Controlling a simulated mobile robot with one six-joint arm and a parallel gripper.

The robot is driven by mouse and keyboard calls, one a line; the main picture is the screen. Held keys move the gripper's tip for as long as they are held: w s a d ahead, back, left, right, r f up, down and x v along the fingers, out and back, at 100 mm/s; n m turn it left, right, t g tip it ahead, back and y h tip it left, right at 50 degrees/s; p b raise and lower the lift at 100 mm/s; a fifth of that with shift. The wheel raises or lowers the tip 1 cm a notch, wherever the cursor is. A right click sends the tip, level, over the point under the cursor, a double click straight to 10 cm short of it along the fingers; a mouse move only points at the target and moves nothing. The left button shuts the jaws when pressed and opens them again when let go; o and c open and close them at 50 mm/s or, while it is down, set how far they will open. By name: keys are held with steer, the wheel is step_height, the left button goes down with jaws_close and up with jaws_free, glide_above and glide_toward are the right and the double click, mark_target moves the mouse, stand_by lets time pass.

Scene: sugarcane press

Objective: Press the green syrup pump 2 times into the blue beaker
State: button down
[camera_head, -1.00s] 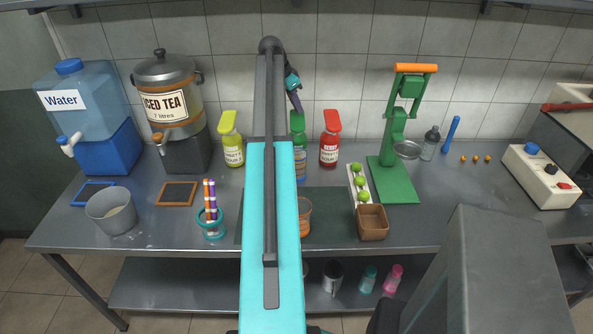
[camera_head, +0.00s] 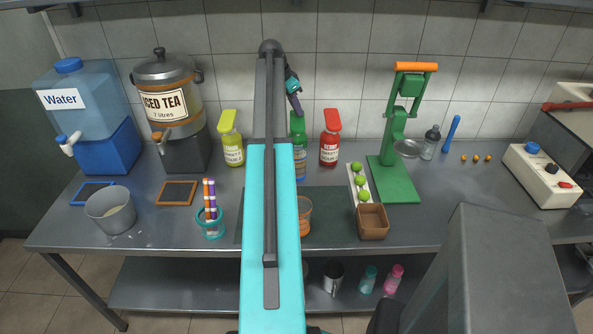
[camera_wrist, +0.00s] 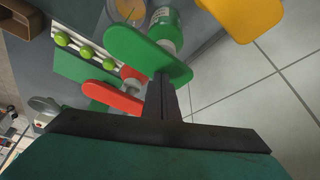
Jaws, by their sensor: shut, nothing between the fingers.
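The green syrup pump (camera_head: 298,124) stands at the back of the counter, partly hidden behind my arm. Its bottle (camera_wrist: 166,24) and flat green pump head (camera_wrist: 140,50) show in the wrist view. My gripper (camera_head: 298,110) is shut and empty, pointing down just above the pump head. In the wrist view its fingertips (camera_wrist: 163,76) overlap the head; I cannot tell if they touch it. A beaker with blue markings (camera_head: 301,166) stands right in front of the green bottle, half hidden by my arm.
A yellow pump bottle (camera_head: 231,140) stands to the left and a red one (camera_head: 330,140) close on the right. An orange cup (camera_head: 305,215) stands nearer the front. A white tray of limes (camera_head: 354,190) and a green press (camera_head: 395,180) are further right.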

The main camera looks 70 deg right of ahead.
steer(key=shift+f+b, duration=0.45)
steer(key=shift+f, duration=0.75)
steer(key=shift+r, duration=0.15)
steer(key=shift+r+p, duration=0.9)
steer(key=shift+r, duration=0.85)
steer(key=shift+r, duration=0.1)
steer(key=shift+r+p, duration=1.35)
steer(key=shift+r, duration=1.6)
